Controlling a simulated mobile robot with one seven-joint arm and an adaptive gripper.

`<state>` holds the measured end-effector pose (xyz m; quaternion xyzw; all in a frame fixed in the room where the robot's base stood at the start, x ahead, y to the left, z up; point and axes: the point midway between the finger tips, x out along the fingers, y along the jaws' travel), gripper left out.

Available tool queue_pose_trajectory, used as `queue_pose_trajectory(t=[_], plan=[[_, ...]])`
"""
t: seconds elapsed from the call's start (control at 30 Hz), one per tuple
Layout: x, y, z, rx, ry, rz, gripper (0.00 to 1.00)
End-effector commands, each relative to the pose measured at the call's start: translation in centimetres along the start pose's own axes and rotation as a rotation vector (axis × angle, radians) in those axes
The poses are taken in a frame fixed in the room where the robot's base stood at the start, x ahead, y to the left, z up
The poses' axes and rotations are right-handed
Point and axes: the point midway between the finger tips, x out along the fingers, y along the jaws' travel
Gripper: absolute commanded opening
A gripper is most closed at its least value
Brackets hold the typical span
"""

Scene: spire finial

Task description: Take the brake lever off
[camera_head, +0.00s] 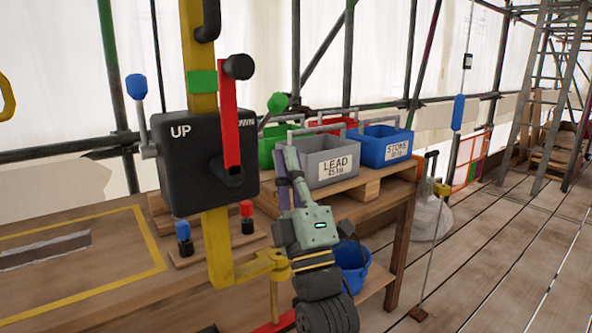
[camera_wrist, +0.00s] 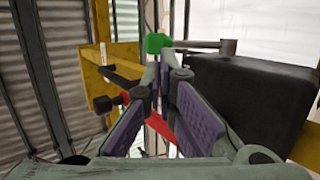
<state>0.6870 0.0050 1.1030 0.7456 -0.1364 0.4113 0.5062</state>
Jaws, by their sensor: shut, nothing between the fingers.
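A black hoist box (camera_head: 205,160) marked UP and DOWN is fixed to a yellow post. No part is labelled as the brake lever. A green-knobbed lever (camera_head: 277,104) stands out at the box's right; its green knob (camera_wrist: 157,43) and grey rod also show in the wrist view, just beyond my fingertips. A blue-knobbed lever (camera_head: 137,90) rises at the box's left. A red arm (camera_head: 229,120) with a black knob stands upright on the box's front. My gripper (camera_head: 287,172) is shut and empty, right of the box; its fingers (camera_wrist: 157,70) point toward the green knob. Contact cannot be told.
A grey LEAD crate (camera_head: 330,172), a blue STONE crate (camera_head: 384,158) and a red crate stand on a pallet behind my gripper. A workbench (camera_head: 60,275) lies left, with small red and blue knobs on a board. The plank floor at right is mostly open.

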Motion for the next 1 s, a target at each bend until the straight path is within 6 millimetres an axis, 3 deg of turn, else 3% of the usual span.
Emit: queue_pose_trajectory(t=[0.03,0.1,0.33,1.0], plan=[[1.6,0.4,-0.1,0.001,0.001,0.000,0.00],[3.0,0.3,-0.2,0.001,0.001,0.000,0.00],[5.9,0.2,0.0,0.001,0.000,0.000,0.00],[6.9,-0.1,0.2,-0.003,0.000,-0.010,0.00]])
